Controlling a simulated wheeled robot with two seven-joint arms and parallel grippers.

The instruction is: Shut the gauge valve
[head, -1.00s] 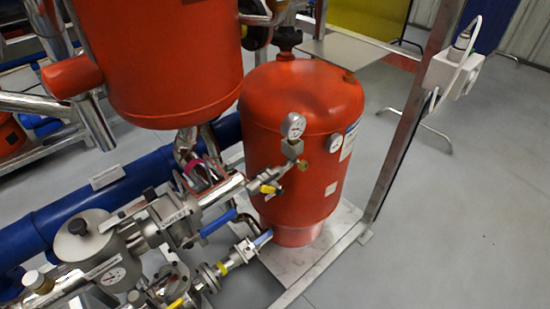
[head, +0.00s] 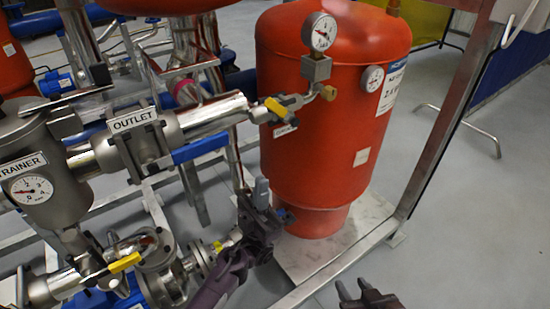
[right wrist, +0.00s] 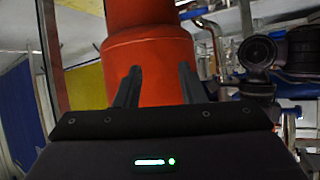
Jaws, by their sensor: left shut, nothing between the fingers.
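A small valve with a yellow handle (head: 276,108) sits at the end of the outlet pipe, left of the red tank, in the head view. A round dial gauge (head: 319,32) stands on a metal block (head: 316,68) just up and right of it, with a brass fitting (head: 328,92) below. My left gripper (head: 261,188) is shut and empty. It appears below the yellow handle, apart from it, in front of the tank's lower left. My right gripper (head: 362,288) is at the bottom edge. In the right wrist view its fingers (right wrist: 157,82) are apart with nothing between them.
The red tank (head: 335,130) stands on a pale base plate (head: 320,252). A blue lever (head: 200,149) and another yellow handle (head: 124,262) are on the pipework at left. A metal frame post (head: 440,140) rises at right.

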